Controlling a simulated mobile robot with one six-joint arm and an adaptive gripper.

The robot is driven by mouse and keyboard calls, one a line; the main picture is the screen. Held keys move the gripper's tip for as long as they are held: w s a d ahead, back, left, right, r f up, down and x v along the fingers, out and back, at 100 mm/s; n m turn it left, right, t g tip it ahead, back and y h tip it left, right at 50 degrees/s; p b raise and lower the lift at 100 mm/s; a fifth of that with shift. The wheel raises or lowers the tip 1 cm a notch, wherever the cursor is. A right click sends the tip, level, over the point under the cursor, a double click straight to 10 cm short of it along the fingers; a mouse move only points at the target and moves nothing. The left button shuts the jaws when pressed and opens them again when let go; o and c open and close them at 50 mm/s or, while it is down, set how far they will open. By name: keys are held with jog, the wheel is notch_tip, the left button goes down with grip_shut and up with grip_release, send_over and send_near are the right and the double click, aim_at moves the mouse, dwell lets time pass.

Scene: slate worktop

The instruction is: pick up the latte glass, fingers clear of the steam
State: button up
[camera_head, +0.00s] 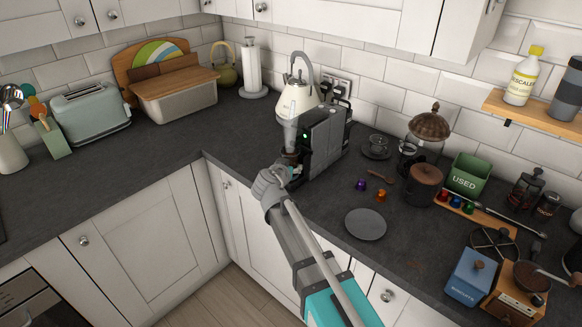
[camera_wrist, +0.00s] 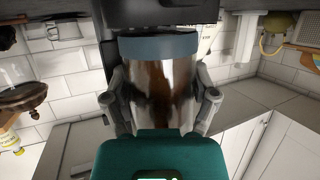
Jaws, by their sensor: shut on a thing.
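The latte glass (camera_wrist: 160,85) fills the middle of the wrist view, with shiny brown and pale streaks and a grey-blue band across its top in the picture. My gripper (camera_wrist: 161,100) is shut on it, one finger on each side of its body. In the head view my gripper (camera_head: 284,174) is at the front of the black coffee machine (camera_head: 322,142), and it hides most of the glass there. A dark part of the machine is close to the banded end in the wrist view. No steam can be made out.
A cream kettle (camera_head: 297,99) stands behind the machine. A purple capsule (camera_head: 361,184), an orange capsule (camera_head: 381,195) and a round grey plate (camera_head: 366,224) lie to the right. A cup on a saucer (camera_head: 377,152) is farther back. The worktop left of the machine is clear.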

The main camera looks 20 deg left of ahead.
jog(key=shift+r, duration=0.15)
jog(key=s, duration=1.7)
jog(key=shift+s, duration=0.4)
dwell(0.4)
jog(key=shift+s, duration=0.1)
dwell(0.3)
